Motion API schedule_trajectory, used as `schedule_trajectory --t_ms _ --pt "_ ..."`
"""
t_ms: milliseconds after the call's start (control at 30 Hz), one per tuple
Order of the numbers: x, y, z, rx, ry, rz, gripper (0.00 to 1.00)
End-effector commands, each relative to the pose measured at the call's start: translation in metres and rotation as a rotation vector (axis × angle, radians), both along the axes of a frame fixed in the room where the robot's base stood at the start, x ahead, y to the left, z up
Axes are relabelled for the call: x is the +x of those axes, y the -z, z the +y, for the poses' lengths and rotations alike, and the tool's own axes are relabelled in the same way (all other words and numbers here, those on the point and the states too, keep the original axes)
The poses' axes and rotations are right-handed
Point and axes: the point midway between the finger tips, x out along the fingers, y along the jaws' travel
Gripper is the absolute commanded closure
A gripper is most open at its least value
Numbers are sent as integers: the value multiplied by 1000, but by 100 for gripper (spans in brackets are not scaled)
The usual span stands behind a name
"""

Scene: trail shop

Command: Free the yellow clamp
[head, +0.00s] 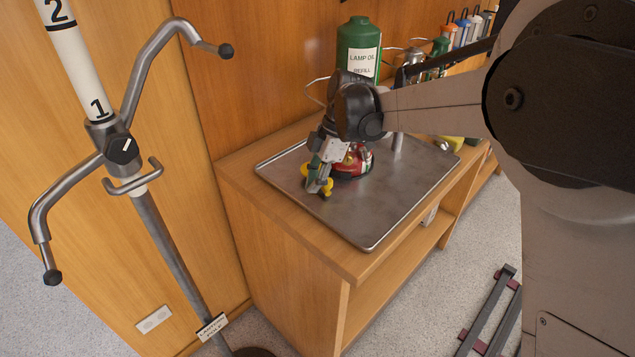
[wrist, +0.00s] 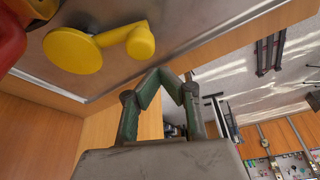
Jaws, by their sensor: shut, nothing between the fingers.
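The yellow clamp (wrist: 75,51) shows in the wrist view as a round disc joined to a smaller knob, at the upper left beside a red body. In the head view parts of the yellow clamp (head: 327,188) show around my fingers, low on the red lantern-like object (head: 357,165) on the metal tray (head: 370,225). My gripper (wrist: 168,74) is shut and empty, its green-padded fingertips together. They appear just below the clamp in the wrist view, apart from it. In the head view my gripper (head: 316,182) hides part of the clamp and red object.
A green lamp oil bottle (head: 356,55) stands behind the tray, with several smaller bottles (head: 460,28) to its right. A yellow block (head: 453,143) lies near the tray's far right corner. A metal pole (head: 155,225) with hooked arms stands at the left. The tray's front is clear.

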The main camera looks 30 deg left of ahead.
Motion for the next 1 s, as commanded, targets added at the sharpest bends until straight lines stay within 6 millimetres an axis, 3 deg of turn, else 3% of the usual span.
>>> schedule_trajectory --t_ms 67,500,700,1000 --pt "-9 -1 5 0 0 0 100" --pt "16 -80 -8 1 2 1 100" --pt "20 -94 -10 1 2 1 100" --pt "21 -96 -10 1 2 1 100"
